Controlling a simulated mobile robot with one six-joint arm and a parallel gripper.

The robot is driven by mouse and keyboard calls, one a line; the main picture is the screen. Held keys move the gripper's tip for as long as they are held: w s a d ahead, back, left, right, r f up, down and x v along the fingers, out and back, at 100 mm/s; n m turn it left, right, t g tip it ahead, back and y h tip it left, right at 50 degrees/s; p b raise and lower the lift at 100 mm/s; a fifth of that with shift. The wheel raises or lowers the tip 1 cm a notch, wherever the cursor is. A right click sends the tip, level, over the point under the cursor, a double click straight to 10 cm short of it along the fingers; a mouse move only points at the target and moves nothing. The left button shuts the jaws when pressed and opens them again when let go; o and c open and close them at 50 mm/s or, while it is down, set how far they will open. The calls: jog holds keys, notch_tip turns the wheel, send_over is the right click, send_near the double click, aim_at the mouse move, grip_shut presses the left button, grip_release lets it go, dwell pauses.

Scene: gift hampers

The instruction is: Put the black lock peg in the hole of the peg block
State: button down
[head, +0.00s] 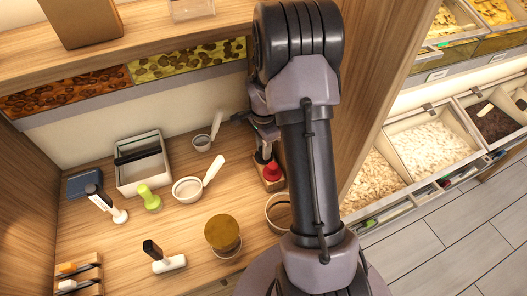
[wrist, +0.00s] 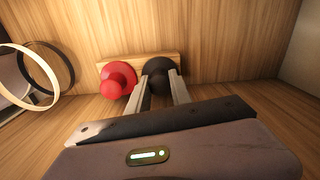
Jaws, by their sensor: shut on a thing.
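My gripper (wrist: 159,87) is shut on the black lock peg (wrist: 157,69), whose dark rounded head shows between the two fingers in the wrist view. The wooden peg block (wrist: 139,63) lies behind the peg, and a red peg (wrist: 118,79) stands at its left part. The black peg is right at the block's right part; its lower end is hidden, so I cannot tell how deep it sits. In the head view the red peg (head: 271,171) and block (head: 273,186) show just left of my arm, which hides the black peg.
A round container (head: 277,212) stands close in front of the block. Left of it are a brown-lidded jar (head: 222,233), a white-handled scoop (head: 188,190), a green stamp-like piece (head: 149,198) and a white bin (head: 144,173). A wooden side wall is at the right.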

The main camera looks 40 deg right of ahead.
jog(key=shift+f, duration=0.1)
jog(key=c, duration=1.2)
grip_release()
jog(key=shift+o, duration=0.2)
notch_tip(320, 180, up, 8)
jog(key=p, duration=0.2)
jog(key=shift+p, duration=0.35)
jog(key=shift+f, duration=0.1)
